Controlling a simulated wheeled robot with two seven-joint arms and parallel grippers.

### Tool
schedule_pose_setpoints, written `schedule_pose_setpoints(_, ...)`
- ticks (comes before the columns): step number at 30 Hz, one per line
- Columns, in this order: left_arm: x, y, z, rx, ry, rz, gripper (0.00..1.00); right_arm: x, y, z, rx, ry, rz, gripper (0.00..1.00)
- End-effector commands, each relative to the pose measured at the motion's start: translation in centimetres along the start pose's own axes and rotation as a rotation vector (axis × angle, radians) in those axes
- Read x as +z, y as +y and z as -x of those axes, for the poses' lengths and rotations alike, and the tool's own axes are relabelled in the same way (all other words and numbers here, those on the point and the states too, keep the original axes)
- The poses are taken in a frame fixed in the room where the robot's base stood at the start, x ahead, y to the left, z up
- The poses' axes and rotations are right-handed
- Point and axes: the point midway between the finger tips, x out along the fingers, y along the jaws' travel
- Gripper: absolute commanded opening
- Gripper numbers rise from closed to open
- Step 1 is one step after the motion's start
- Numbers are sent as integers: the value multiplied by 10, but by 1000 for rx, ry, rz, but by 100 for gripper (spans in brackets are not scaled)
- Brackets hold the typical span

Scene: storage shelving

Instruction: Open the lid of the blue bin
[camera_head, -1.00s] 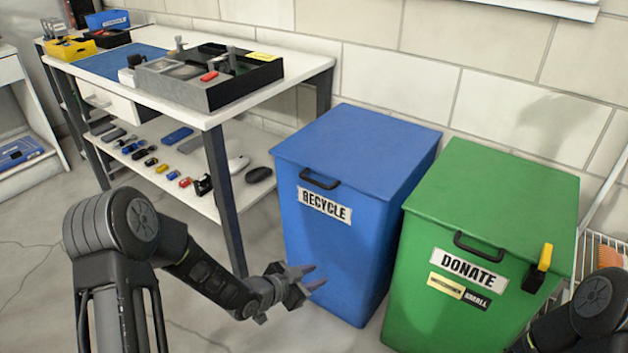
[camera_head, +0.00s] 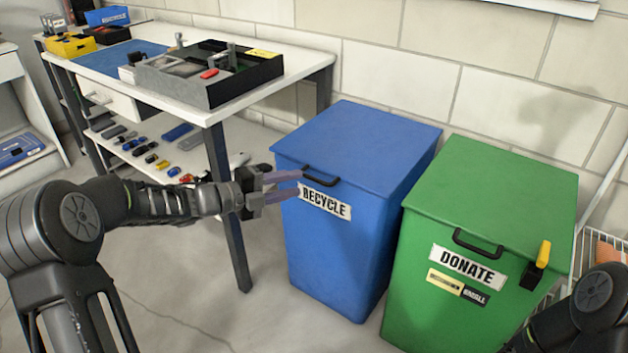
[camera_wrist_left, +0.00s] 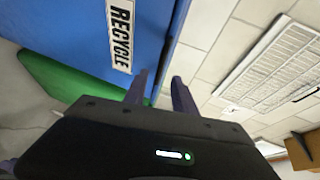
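The blue bin (camera_head: 345,240) with the RECYCLE label stands at the middle right in the head view. Its flat lid (camera_head: 360,145) is closed, with a black handle (camera_head: 321,176) on the front edge. My left gripper (camera_head: 298,184) is open and empty. Its fingertips are at the bin's left front, at about the handle's height and close to its left end; I cannot tell if they touch. In the left wrist view the blue front (camera_wrist_left: 75,35) and label (camera_wrist_left: 121,35) appear sideways past the two spread fingers (camera_wrist_left: 158,92). The handle does not show there. My right gripper is out of view.
A green DONATE bin (camera_head: 470,320) stands close on the right of the blue bin. A white workbench (camera_head: 200,113) with a grey tray (camera_head: 215,92) and a lower shelf of small items is at the left, near my left arm. A block wall is behind.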

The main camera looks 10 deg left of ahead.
Motion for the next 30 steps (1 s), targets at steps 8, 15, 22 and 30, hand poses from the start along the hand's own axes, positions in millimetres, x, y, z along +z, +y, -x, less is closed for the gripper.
schedule_pose_setpoints(8,-1,3,-43,-1,2,1,33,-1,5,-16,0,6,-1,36)
schedule_pose_setpoints(15,0,1,-66,0,0,2,33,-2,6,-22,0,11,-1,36)
schedule_pose_setpoints(22,0,0,-67,0,0,2,33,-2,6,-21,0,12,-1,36)
schedule_pose_setpoints(30,0,0,-67,0,-1,2,15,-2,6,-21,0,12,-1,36)
